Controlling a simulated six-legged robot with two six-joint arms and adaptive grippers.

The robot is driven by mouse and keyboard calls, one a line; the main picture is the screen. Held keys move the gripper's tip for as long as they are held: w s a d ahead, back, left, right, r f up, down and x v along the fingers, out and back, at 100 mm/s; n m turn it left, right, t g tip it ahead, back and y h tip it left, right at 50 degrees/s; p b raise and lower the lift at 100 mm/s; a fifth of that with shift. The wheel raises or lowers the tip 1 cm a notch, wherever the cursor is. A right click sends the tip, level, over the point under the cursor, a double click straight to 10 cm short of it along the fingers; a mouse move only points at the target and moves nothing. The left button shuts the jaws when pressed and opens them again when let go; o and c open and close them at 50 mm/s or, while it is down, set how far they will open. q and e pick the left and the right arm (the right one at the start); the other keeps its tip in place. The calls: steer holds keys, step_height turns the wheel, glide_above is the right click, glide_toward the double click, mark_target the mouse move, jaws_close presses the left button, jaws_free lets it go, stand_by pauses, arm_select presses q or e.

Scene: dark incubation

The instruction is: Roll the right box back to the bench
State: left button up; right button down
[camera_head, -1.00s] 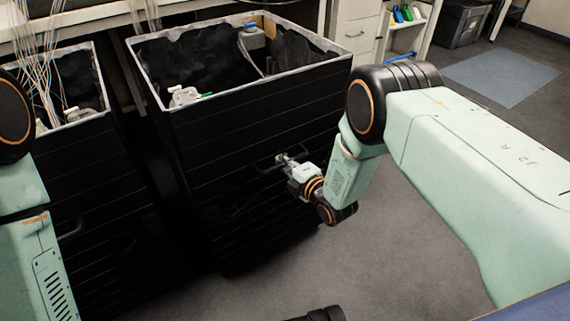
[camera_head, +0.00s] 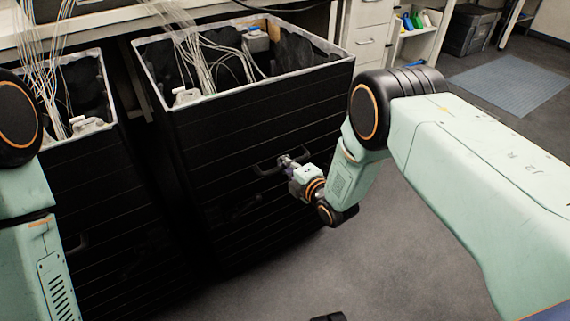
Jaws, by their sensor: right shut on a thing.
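The right box (camera_head: 240,125) is a tall black, open-topped box with a pale rim, standing in the middle of the view. Cables hang into its open top, where white fittings show. A dark handle (camera_head: 265,170) sticks out from its front face. My right gripper (camera_head: 288,163) is shut on this handle, with the wrist to the right of it. The left box (camera_head: 85,190) is a similar black box to the left, partly hidden by my left arm. My left gripper is out of view; only the arm shows at the left edge.
The bench (camera_head: 110,18) runs along the back, above and behind the boxes. White drawers (camera_head: 368,38) and a shelf with coloured items stand at the back right. A dark bin (camera_head: 470,30) and a grey mat (camera_head: 508,84) lie farther right.

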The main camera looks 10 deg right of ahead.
steer(key=shift+w+r, duration=0.15)
steer(key=shift+r, duration=0.1)
steer(key=c, duration=1.5)
jaws_free()
steer(key=shift+o, duration=0.7)
steer(key=shift+f, duration=0.15)
steer(key=shift+s, duration=0.2)
steer(key=v, duration=1.2)
